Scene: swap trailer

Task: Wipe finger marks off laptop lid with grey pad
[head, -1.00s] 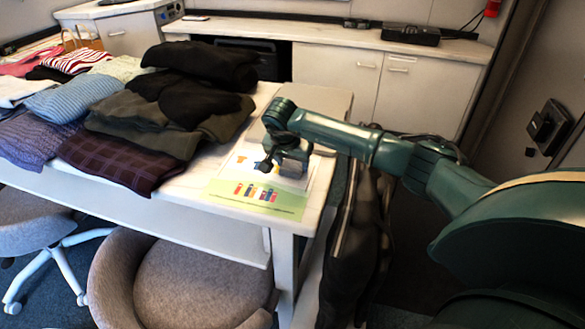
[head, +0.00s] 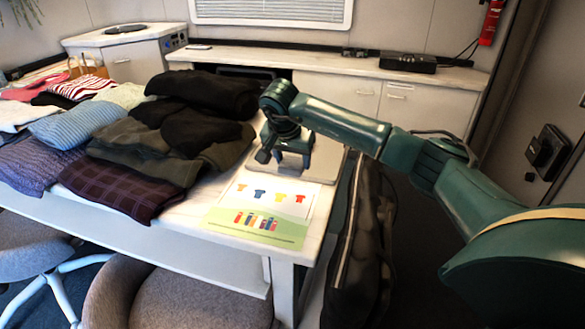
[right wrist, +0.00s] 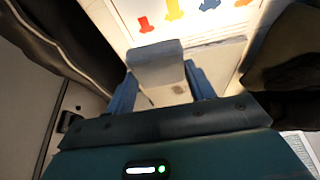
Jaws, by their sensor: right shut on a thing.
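The laptop (head: 325,166) lies shut at the right end of the white table, its pale grey lid up. My right gripper (head: 288,160) is over the lid, pointing down. In the right wrist view its blue fingers (right wrist: 160,80) are shut on the grey pad (right wrist: 154,54), one on each side. The lid (right wrist: 212,62) shows beneath and beside the pad, with a small faint mark (right wrist: 178,89) on it. I cannot tell whether the pad touches the lid. My arm and gripper hide part of the lid in the head view. My left gripper is not in view.
A printed sheet with coloured shirts (head: 262,215) lies in front of the laptop. Folded dark clothes (head: 200,135) are piled to its left. A dark bag (head: 362,250) is beside the table's right side. Chairs stand in front.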

